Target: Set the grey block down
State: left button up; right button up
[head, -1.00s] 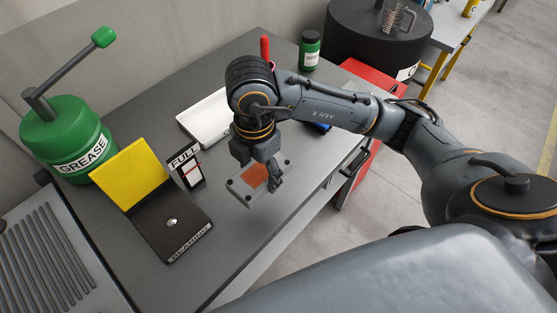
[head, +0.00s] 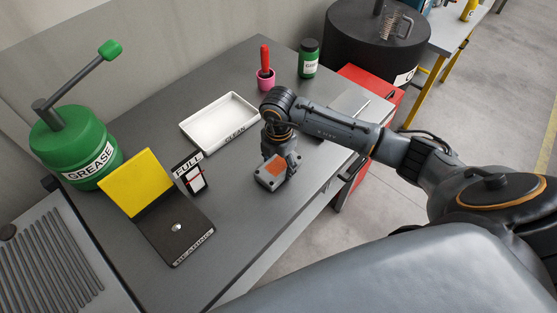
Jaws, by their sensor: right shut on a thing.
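The grey block (head: 270,179) has an orange-red patch on its top and shows in the head view near the middle of the grey table. My right gripper (head: 283,163) is shut on the grey block from above, at its far right side. I cannot tell whether the block touches the tabletop or is just above it. Part of the block is hidden by the gripper. My left gripper is not in view.
A white tray (head: 206,137) lies behind the block. A black bearing stand with a yellow plate (head: 149,183) and a FULL gauge (head: 189,162) stand left. A green grease pump (head: 75,148), pink cup (head: 265,84) and green bottle (head: 308,59) are farther back. The table's front (head: 250,240) is clear.

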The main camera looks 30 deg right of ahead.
jog(key=shift+f, duration=0.1)
jog(key=shift+f, duration=0.1)
jog(key=o, duration=1)
jog(key=shift+f, duration=0.15)
jog(key=o, duration=0.4)
